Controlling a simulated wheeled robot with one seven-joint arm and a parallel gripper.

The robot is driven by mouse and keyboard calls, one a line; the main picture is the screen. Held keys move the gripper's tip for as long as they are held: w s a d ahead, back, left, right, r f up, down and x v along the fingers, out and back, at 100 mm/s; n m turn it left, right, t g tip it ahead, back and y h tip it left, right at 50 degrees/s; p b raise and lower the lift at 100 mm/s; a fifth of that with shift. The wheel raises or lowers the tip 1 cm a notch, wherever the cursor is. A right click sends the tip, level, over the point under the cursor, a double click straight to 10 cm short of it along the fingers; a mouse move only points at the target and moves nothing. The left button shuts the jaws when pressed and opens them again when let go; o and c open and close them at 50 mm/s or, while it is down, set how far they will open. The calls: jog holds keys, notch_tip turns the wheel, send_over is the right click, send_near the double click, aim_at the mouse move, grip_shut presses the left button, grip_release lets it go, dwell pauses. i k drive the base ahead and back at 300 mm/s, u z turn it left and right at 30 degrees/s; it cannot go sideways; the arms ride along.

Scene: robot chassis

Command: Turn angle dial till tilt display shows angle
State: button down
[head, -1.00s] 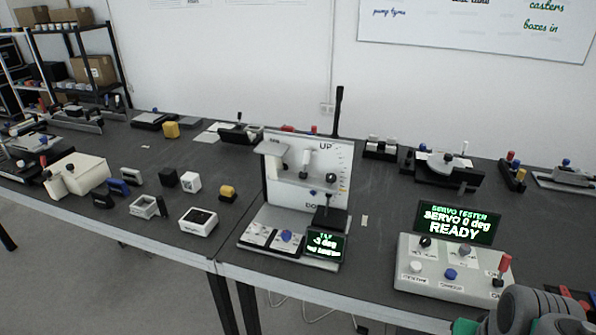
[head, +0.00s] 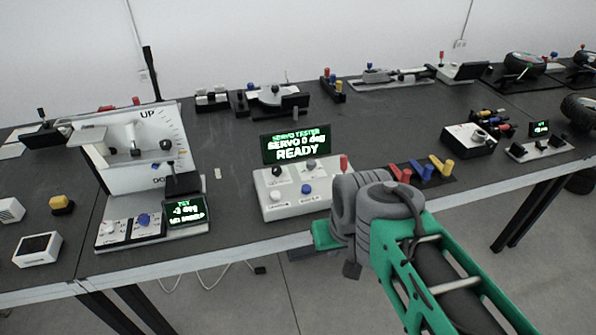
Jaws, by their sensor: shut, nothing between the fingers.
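A white board unit (head: 140,130) marked UP stands at the left, with a scale on its right edge and levers on its face. On its base a small green-lit display (head: 186,212) seems to read -3 deg; its other lines are too blurred. A blue knob (head: 143,220) and a white knob (head: 109,228) sit left of that display. A servo tester box (head: 287,196) right of it has several knobs, a red-topped lever and a screen (head: 296,148) reading SERVO 0 deg READY. I cannot tell which knob is the angle dial. My arm's grey joint is right of the tester; my gripper is not discernible.
A white box (head: 38,249) and a yellow-topped block (head: 62,204) lie left of the board unit. Red, blue and yellow pieces (head: 424,172) lie right of the tester. Several devices line the table's back; its middle is mostly clear.

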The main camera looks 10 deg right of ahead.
aim_at(311, 164)
jog(key=u, duration=0.1)
jog(key=k, duration=1)
jog(key=z, duration=1.1)
jog(key=i, duration=0.95)
jog(key=u, duration=0.3)
jog(key=i, duration=0.8)
jog(key=u, duration=0.7)
